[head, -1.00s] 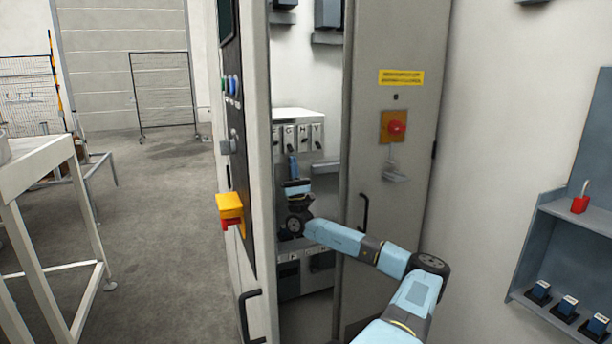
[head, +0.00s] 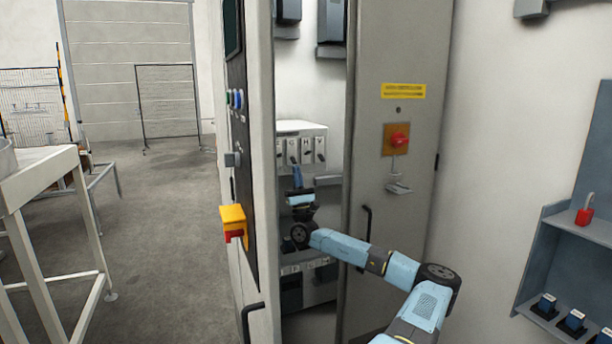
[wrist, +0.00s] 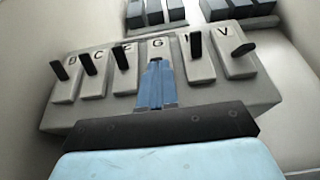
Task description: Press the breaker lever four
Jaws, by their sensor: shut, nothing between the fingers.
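A row of grey breakers (wrist: 67,90) with dark levers crosses the wrist view. It also shows inside the cabinet in the head view (head: 306,146). Readable letters include B, C, E, G and V. My gripper (wrist: 157,66) is shut, its blue fingers lying in front of the breaker marked G, fourth from the left. That breaker's lever is hidden behind the fingers; contact cannot be told. The third lever (wrist: 121,57) is left of the fingers and the fifth lever (wrist: 195,44) is right. The far-right lever (wrist: 242,49) lies flatter than the others.
The cabinet's left side carries a yellow-and-red box (head: 233,221). A white table (head: 45,175) stands left, with clear floor between. A blue-grey shelf (head: 560,240) is at far right.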

